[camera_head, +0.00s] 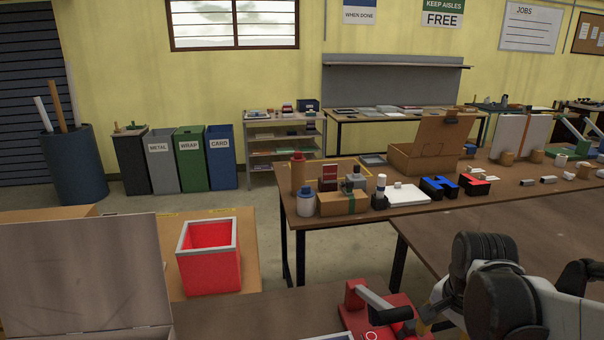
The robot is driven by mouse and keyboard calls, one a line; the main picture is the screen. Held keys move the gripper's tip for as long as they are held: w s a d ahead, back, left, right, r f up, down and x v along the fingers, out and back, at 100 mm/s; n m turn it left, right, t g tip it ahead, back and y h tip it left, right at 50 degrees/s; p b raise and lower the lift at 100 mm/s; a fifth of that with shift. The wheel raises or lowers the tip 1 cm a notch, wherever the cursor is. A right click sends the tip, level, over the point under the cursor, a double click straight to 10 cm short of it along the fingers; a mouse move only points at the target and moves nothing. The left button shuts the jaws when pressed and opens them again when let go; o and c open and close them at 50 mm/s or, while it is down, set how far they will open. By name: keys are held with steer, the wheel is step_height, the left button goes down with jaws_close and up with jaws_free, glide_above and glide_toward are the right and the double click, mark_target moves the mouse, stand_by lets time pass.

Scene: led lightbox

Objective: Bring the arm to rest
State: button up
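My arm (505,300) shows at the lower right, with dark rounded joints and pale grey links. My gripper's fingers cannot be clearly made out among the dark parts there. I cannot tell whether they are open or shut, or whether they touch the device.
A red box (209,262) with a grey rim stands left of the device. An open lid (80,275) rises at the lower left. A brown table (330,222) behind holds bottles, a cardboard box (430,150) and blue and red blocks. Bins (191,165) stand at the back wall.

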steer(key=s+a+r+n+t, duration=0.5)
steer(key=a+n, duration=0.3)
steer(key=n, duration=0.3)
steer(key=shift+s+r, duration=0.5)
steer(key=shift+s, duration=0.3)
